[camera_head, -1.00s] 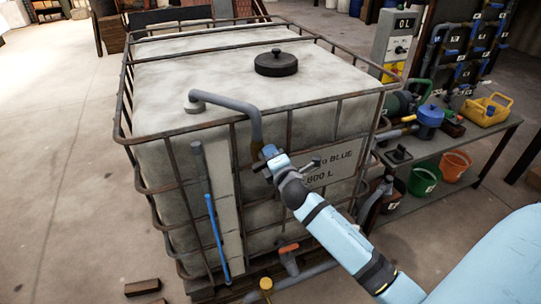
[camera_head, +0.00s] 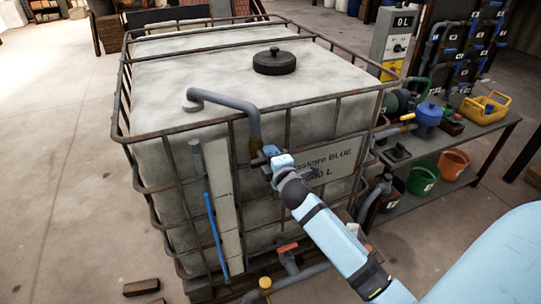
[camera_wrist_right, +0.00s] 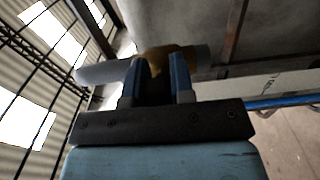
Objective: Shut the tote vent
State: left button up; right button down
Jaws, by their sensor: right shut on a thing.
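The big off-white tote (camera_head: 290,83) stands in a rusty wire cage. A grey vent pipe (camera_head: 227,101) runs from its top over the near edge and bends down to a brass-coloured vent valve (camera_head: 255,148). My right gripper (camera_head: 268,158) is at this valve, outside the cage. In the wrist view, the right gripper (camera_wrist_right: 155,80) is shut on a dark part just below the brass body (camera_wrist_right: 160,60). That part looks like the valve's handle; the fingers hide most of it, so its angle is unclear. My left gripper is not in view.
A black lid (camera_head: 275,64) sits on top of the tote. A blue-marked sight tube (camera_head: 213,220) and a lower orange-handled valve (camera_head: 287,247) are on the near side. A bench (camera_head: 455,165) with pots and a yellow basket (camera_head: 486,108) stands to the right.

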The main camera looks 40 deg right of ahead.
jog(key=c, duration=1)
grip_release()
jog(key=b+v, duration=0.2)
jog(key=v, duration=1.2)
jog(key=shift+d, duration=0.1)
